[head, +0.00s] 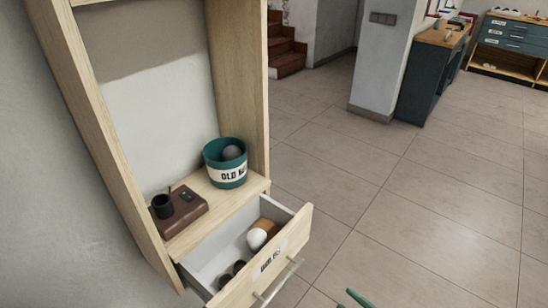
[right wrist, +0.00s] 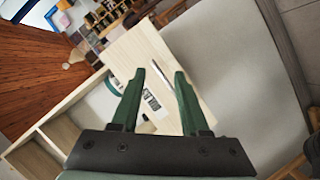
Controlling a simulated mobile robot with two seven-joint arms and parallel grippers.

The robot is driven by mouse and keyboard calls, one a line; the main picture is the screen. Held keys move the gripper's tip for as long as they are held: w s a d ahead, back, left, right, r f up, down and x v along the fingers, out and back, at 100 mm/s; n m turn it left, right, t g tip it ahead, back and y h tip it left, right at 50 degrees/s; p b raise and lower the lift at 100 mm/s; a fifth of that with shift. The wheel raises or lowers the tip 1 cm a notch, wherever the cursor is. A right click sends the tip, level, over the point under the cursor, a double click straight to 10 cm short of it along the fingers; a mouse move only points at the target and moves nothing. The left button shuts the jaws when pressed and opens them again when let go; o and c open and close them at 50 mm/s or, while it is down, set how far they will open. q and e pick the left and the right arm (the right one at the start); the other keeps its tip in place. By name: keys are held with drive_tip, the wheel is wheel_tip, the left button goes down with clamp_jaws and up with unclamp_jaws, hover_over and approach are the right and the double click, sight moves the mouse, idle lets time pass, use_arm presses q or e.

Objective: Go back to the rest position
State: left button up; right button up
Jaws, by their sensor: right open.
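My right gripper (head: 355,298) shows only as green fingertips at the bottom edge of the head view, in front of and to the right of the open drawer (head: 262,272). In the right wrist view my right gripper (right wrist: 160,73) is open, with nothing between its two green fingers. The drawer front, with its label and bar handle, lies beyond the fingers there; I see no contact with it. My left gripper is not in view.
A wooden shelf unit (head: 238,75) stands against the wall. A teal pot (head: 225,168) with a grey ball and a brown block (head: 187,213) with a dark cup sit on it. The drawer holds a white round object (head: 257,239) and dark ones. Tiled floor (head: 400,220) to the right is clear.

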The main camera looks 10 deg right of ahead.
drive_tip(key=s+a+f+m+g+h, duration=0.1)
drive_tip(key=s+a+f+m+g, duration=0.15)
drive_tip(key=a+m, duration=0.35)
drive_tip(key=s+a+f+m+g+h, duration=0.1)
drive_tip(key=a+m+g, duration=0.2)
drive_tip(key=a+m, duration=0.35)
use_arm(q)
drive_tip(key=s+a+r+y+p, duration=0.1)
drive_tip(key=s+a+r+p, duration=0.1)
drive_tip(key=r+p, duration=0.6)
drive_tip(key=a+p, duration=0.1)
drive_tip(key=p, duration=0.3)
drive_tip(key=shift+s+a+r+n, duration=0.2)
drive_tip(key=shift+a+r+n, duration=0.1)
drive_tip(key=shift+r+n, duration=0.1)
use_arm(e)
drive_tip(key=s+d+r+h, duration=0.1)
drive_tip(key=d+r, duration=0.3)
drive_tip(key=r, duration=0.5)
drive_tip(key=shift+s, duration=0.55)
drive_tip(key=shift+t, duration=0.25)
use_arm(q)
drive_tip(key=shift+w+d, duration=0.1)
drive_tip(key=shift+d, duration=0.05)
